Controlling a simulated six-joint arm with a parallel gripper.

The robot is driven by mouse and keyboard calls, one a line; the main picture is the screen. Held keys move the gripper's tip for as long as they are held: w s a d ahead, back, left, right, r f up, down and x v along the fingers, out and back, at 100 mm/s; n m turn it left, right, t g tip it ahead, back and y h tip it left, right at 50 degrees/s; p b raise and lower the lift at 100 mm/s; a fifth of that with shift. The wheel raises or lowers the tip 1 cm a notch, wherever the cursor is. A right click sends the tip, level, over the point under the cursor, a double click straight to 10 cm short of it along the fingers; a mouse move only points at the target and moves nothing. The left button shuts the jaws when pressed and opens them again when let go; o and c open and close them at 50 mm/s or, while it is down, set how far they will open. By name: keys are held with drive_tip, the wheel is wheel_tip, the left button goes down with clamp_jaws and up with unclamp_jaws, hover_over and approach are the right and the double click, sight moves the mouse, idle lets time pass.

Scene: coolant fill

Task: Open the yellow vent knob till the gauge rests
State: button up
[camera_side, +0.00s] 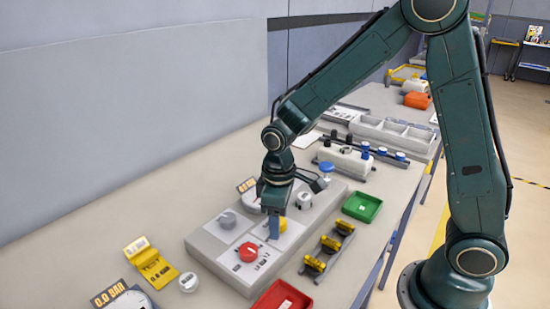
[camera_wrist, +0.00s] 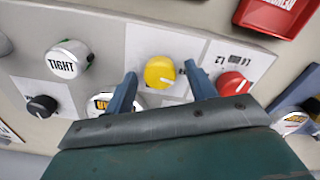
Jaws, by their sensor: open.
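The yellow vent knob (camera_wrist: 159,72) sits on a white plate of the panel, with a pale mark toward its lower right in the wrist view. My gripper (camera_wrist: 160,71) is open, one finger on each side of the knob with gaps visible. In the side view, my gripper (camera_side: 273,227) reaches down at the yellow knob (camera_side: 283,225), which is partly hidden by a finger. A gauge (camera_side: 137,299) with a sign reading 0.0 BAR stands at the lower left, cut off by the frame; its needle is too small to read. Another sign (camera_side: 246,185) stands behind my gripper.
A red knob (camera_wrist: 233,86) sits close to the right finger. A white cap marked TIGHT (camera_wrist: 68,60) and a black knob (camera_wrist: 42,106) are at left. A grey knob (camera_side: 227,219), green tray (camera_side: 362,207) and red tray (camera_side: 282,298) are nearby.

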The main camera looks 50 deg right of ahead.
wheel_tip(320, 180, up, 14)
idle(0.9)
drive_tip(key=s+d+r+m+t, duration=0.2)
drive_tip(key=s, duration=0.7)
drive_tip(key=s+d+r+m+t, duration=0.2)
drive_tip(key=s+d+t, duration=0.1)
drive_tip(key=s, duration=0.5)
drive_tip(key=shift+s+d+m+t, duration=0.25)
drive_tip(key=shift+s+m+t, duration=0.05)
drive_tip(key=shift+s+m, duration=0.1)
drive_tip(key=shift+w, duration=0.1)
idle(1.3)
